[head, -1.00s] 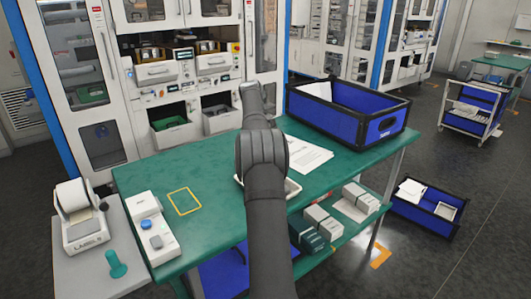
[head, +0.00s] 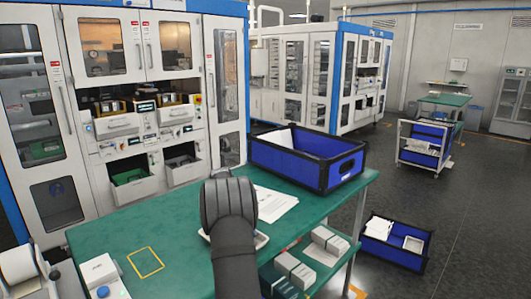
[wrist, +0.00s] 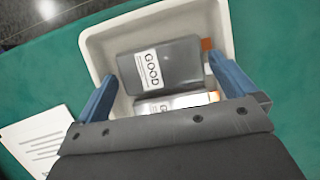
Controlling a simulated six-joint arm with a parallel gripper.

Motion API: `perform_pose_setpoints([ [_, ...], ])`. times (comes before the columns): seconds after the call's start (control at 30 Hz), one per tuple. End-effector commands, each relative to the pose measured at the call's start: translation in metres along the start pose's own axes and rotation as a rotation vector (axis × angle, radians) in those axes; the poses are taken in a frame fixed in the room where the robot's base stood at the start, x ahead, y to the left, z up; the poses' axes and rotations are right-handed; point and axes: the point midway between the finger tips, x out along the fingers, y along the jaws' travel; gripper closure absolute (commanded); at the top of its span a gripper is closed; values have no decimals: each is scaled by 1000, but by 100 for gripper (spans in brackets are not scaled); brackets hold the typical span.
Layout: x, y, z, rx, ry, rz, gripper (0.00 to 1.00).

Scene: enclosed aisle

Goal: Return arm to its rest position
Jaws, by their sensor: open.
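In the tray lie a dark grey box (wrist: 185,65) labelled "GOOD" and, nearer, a second item (wrist: 165,103) with a white label, partly hidden by my gripper. In the head view my arm reaches over the table (head: 150,230) and hides most of the tray (head: 262,240); the fingers are hidden there.
A blue bin (head: 308,160) stands at the table's back right, with white papers (head: 275,203) beside it. A yellow outlined square (head: 146,262) is on the left. Boxes (head: 325,242) sit on the lower shelf. Another blue bin (head: 395,245) is on the floor. A cabinet (head: 130,100) stands behind.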

Motion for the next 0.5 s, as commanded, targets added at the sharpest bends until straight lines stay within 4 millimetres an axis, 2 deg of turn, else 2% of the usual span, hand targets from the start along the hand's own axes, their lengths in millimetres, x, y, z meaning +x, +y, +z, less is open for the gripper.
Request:
perform_pose_setpoints([
  [0.03,8,0,-1,-1,-2,-1,0],
  [0.1,-5,0,3,1,3,2,0],
  [0.2,-13,0,6,0,2,2,0],
  [0.5,-19,0,9,0,0,0,0],
])
